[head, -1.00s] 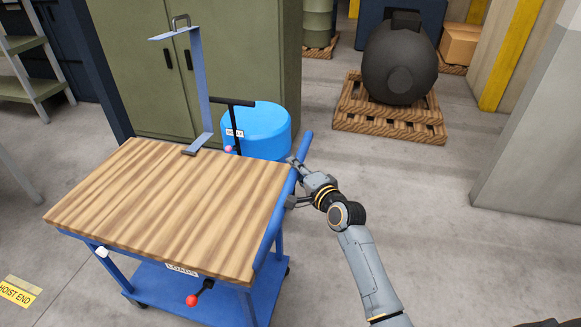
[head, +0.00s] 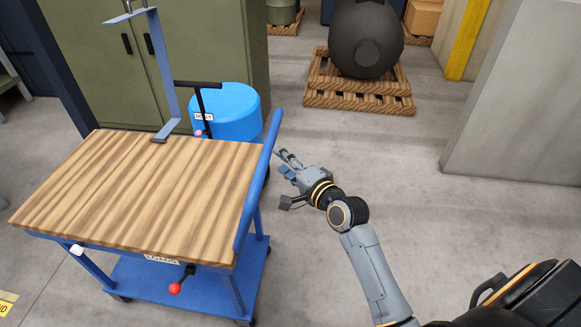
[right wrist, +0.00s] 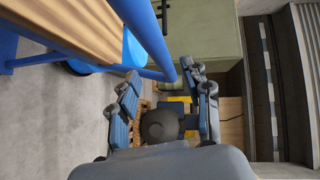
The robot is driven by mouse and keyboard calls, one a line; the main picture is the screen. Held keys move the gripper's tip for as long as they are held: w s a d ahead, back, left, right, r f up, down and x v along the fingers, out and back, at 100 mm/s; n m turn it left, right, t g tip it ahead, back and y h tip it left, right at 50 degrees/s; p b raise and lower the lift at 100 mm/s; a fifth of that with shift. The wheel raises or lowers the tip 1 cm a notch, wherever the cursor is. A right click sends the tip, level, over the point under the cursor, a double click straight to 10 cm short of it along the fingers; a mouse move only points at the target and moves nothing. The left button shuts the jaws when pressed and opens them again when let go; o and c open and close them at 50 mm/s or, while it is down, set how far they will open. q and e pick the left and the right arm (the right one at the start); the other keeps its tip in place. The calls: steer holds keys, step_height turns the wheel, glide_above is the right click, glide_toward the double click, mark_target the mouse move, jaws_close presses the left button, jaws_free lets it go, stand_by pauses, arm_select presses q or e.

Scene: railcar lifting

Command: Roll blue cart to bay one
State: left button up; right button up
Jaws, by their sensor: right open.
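The blue cart (head: 243,284) stands at left in the head view, with a striped wooden top (head: 140,190) and a blue push bar (head: 258,180) along its right edge. My right gripper (head: 280,180) is open and empty, just right of the push bar, with a strip of floor between them in this view. In the right wrist view, the open fingers (right wrist: 162,80) point forward, and the push bar (right wrist: 148,38) runs from the top toward the gap between them. I cannot tell whether it touches them. My left gripper is out of view. No bay one marking is readable.
A blue drum (head: 227,110) stands just behind the cart, before a green cabinet (head: 215,50). A dark round tank (head: 365,40) sits on wooden pallets (head: 355,98) at the back. A grey pillar (head: 520,100) stands right.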

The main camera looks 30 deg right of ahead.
steer(key=shift+v, duration=1.4)
